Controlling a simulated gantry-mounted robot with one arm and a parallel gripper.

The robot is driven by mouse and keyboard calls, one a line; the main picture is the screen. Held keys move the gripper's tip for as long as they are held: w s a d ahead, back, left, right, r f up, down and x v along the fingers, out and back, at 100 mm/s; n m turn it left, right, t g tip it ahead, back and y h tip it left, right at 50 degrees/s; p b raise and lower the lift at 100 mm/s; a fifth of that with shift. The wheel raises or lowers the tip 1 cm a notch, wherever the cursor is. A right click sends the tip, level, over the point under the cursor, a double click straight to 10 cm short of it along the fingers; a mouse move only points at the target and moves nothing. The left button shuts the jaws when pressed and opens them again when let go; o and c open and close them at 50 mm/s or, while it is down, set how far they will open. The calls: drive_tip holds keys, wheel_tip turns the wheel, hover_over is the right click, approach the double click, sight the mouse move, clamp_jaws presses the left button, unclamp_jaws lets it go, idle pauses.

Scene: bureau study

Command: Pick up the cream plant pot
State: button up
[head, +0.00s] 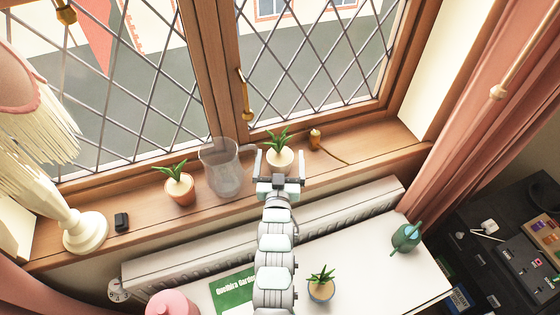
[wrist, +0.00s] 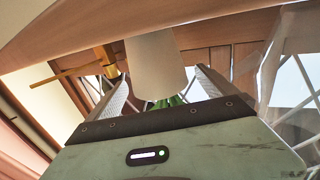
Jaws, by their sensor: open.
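The cream plant pot (head: 280,158), with a spiky green plant in it, stands upright on the wooden windowsill below the window's middle post. My gripper (head: 280,167) is open at the pot, with one finger on either side of it in the head view. In the wrist view the cream pot (wrist: 155,62) looks upside down and shows between the two open fingers (wrist: 162,90), with some green leaves below it. I cannot tell whether either finger touches the pot. My gripper hides the pot's lower part in the head view.
Below the sill are a white radiator (head: 170,270) and a plant in a blue-grey pot (head: 321,291).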

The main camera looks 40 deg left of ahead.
sight(280, 148)
drive_tip(key=shift+p+x, duration=0.4)
drive_tip(key=shift+x, duration=1.6)
drive_tip(key=shift+s, duration=0.1)
drive_tip(key=shift+c, duration=0.4)
drive_tip(key=c, duration=1.8)
drive_tip(key=shift+o, duration=0.2)
